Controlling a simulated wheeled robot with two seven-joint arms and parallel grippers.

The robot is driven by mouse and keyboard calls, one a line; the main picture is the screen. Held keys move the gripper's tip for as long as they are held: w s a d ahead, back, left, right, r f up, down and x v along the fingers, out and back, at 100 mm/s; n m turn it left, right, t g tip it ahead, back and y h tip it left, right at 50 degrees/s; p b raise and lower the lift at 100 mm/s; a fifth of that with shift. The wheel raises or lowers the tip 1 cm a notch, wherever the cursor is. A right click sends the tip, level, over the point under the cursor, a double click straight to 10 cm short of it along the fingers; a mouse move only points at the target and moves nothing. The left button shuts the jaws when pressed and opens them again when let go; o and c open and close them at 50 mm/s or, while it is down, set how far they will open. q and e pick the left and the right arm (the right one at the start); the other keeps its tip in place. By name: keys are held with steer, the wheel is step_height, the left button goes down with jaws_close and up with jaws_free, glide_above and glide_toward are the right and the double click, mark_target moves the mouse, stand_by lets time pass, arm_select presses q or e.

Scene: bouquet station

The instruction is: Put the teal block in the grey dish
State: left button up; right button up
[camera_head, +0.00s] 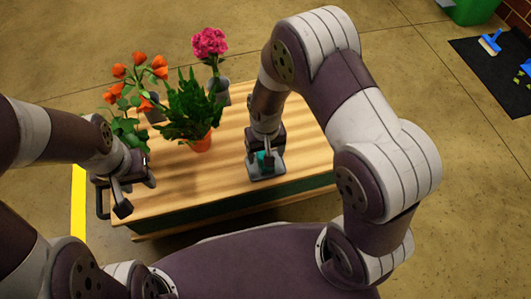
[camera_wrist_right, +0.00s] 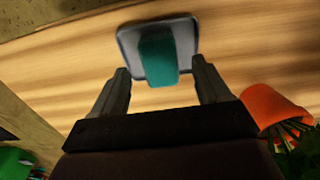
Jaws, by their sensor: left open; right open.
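The grey dish (camera_head: 270,174) sits near the front edge of the wooden table, and it fills the top of the right wrist view (camera_wrist_right: 128,42). The teal block (camera_wrist_right: 158,58) appears to stand inside the dish; in the head view only a bit of it (camera_head: 265,160) shows under my right gripper. My right gripper (camera_wrist_right: 160,72) is open, with a finger on each side of the block and gaps between. My left gripper (camera_head: 130,192) is open and empty at the table's left edge, away from the dish.
A green plant in an orange pot (camera_head: 201,143) stands left of the dish. Orange flowers (camera_head: 138,75) and pink flowers (camera_head: 210,42) stand behind it in grey vases. The table (camera_head: 228,180) is bare just left of the dish. A black mat (camera_head: 497,62) lies on the floor, far right.

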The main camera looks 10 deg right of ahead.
step_height(320, 180, up, 13)
steer(key=s+d+p, duration=0.1)
steer(key=d+p, duration=0.2)
steer(key=p, duration=0.1)
arm_select(q)
step_height(320, 180, up, 5)
arm_select(e)
steer(key=s+d+r+t, duration=0.1)
steer(key=s+d+r, duration=0.3)
steer(key=s+r, duration=0.3)
steer(key=shift+s+d, duration=0.15)
steer(key=shift+s, duration=0.1)
steer(key=shift+f, duration=0.1)
